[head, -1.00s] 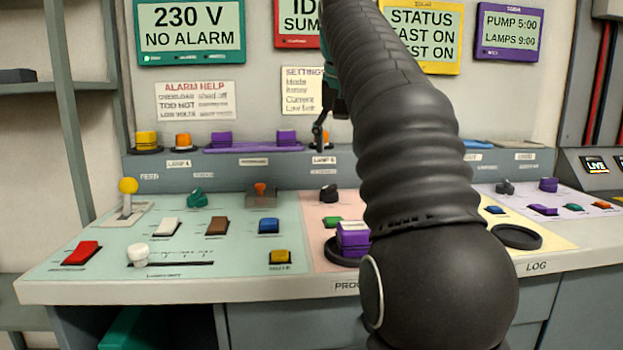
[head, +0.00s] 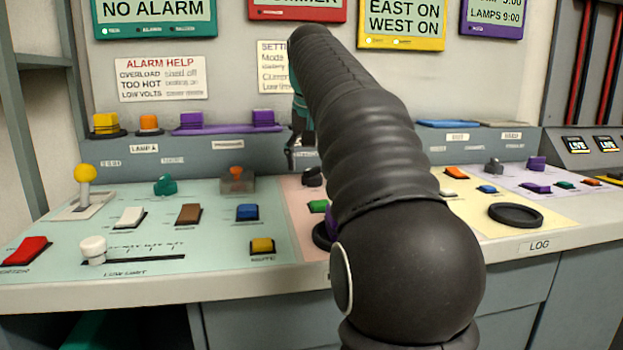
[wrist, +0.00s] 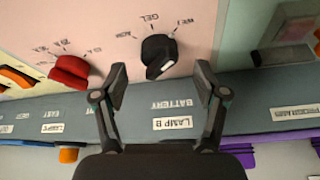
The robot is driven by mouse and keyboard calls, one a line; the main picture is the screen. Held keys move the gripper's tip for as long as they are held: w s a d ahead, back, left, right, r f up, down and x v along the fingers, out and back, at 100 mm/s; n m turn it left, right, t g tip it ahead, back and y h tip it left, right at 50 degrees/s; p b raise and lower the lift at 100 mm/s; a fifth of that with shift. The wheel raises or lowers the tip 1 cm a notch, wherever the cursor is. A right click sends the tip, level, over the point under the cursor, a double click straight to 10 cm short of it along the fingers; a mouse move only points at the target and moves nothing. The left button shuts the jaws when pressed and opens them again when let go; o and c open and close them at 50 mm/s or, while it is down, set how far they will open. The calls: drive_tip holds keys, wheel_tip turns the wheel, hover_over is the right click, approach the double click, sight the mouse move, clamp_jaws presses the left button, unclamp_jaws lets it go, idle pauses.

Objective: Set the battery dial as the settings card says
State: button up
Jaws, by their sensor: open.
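The battery dial (wrist: 158,52) is a black knob with a white mark on its lower side in the wrist view. Labels, including GEL, are printed around it; the exact setting is unclear. It also shows small on the pink panel in the head view (head: 312,177). My gripper (wrist: 162,80) is open and empty, its fingertips apart at either side, just short of the dial. In the head view my gripper (head: 297,155) hangs near the dial, left of my arm. The settings card (head: 271,68) is on the wall, partly hidden by my arm; its values are unreadable.
A red knob (wrist: 69,72) sits left of the dial in the wrist view. A grey ledge with a LAMP B label (wrist: 172,123) runs behind the panel, with purple and orange parts. The green panel holds a yellow-topped lever (head: 86,173) and several switches.

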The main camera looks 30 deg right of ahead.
sight(315, 170)
drive_tip(key=shift+x, duration=1.5)
drive_tip(key=c, duration=1.1)
drive_tip(key=shift+c, duration=0.2)
drive_tip(key=shift+r, duration=0.1)
drive_tip(key=shift+d+n+p, duration=0.1)
drive_tip(key=shift+n+p, duration=0.3)
drive_tip(key=shift+n, duration=0.2)
drive_tip(key=n+y+p, duration=0.1)
drive_tip(key=n+p, duration=0.1)
drive_tip(key=n, duration=0.1)
drive_tip(key=shift+d+r+y, duration=0.1)
drive_tip(key=shift+y, duration=0.2)
drive_tip(key=shift+d+f+n+y+p, duration=0.15)
drive_tip(key=shift+n+y+p, duration=0.5)
drive_tip(key=shift+n, duration=1.55)
drive_tip(key=shift+y, duration=0.25)
